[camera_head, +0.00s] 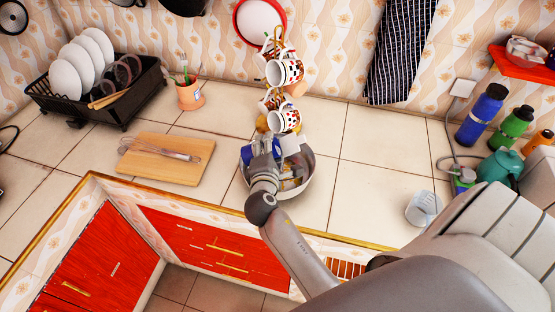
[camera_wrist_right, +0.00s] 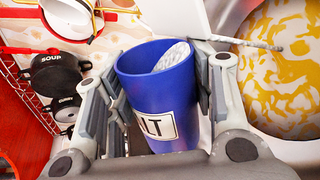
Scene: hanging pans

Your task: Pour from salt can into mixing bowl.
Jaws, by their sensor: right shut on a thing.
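The mixing bowl (camera_head: 309,183) stands on the tiled counter at the middle of the head view, partly hidden by my right arm and gripper. My right gripper (camera_head: 263,147) is at the bowl's left upper side. In the right wrist view it is shut on the blue salt can (camera_wrist_right: 155,97), whose label ends in "LT". A white, textured thing shows inside the can's open top. In that view the bowl (camera_wrist_right: 285,85) lies to the right, with a yellow and white mixture and a thin utensil across its rim. My left gripper is out of view.
Hanging mugs (camera_head: 284,72) are just behind the bowl. A cutting board (camera_head: 165,160) with a whisk (camera_head: 158,149) lies left of it. A dish rack (camera_head: 96,92) stands at the back left. Several bottles (camera_head: 482,115) and a clear cup (camera_head: 422,208) are at the right.

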